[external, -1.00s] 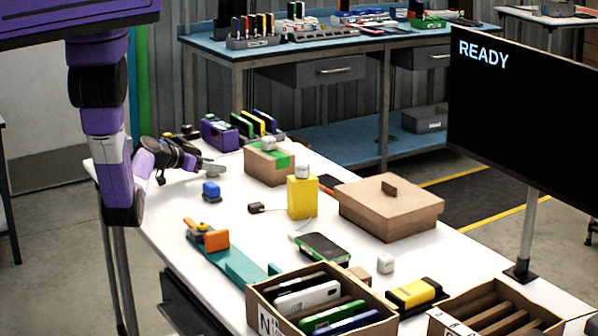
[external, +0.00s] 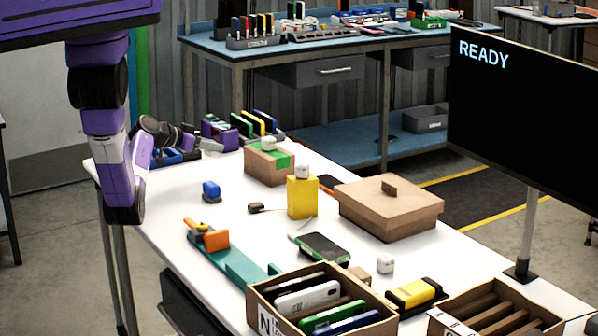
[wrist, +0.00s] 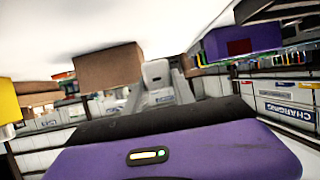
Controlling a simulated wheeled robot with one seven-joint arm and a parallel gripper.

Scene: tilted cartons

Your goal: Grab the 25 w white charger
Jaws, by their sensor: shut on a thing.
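In the wrist view, a small whitish charger block (wrist: 156,72) sits between the tips of my gripper (wrist: 160,88), which is shut on it. Its wattage marking is not readable. In the external view my gripper (external: 210,146) is at the far left end of the white table, beside the purple holder; the held block cannot be made out there. Other small white blocks show: one on the green-taped carton (external: 268,143), one on the yellow box (external: 302,171), and one on the table (external: 386,264).
The carton (external: 262,168) stands right of my gripper. A purple holder (external: 222,136) with several coloured upright items is close by. A blue item (external: 211,190), teal stand (external: 240,262), phone (external: 323,248), lidded brown box (external: 395,212) and open crates stand nearer. The left table strip is clear.

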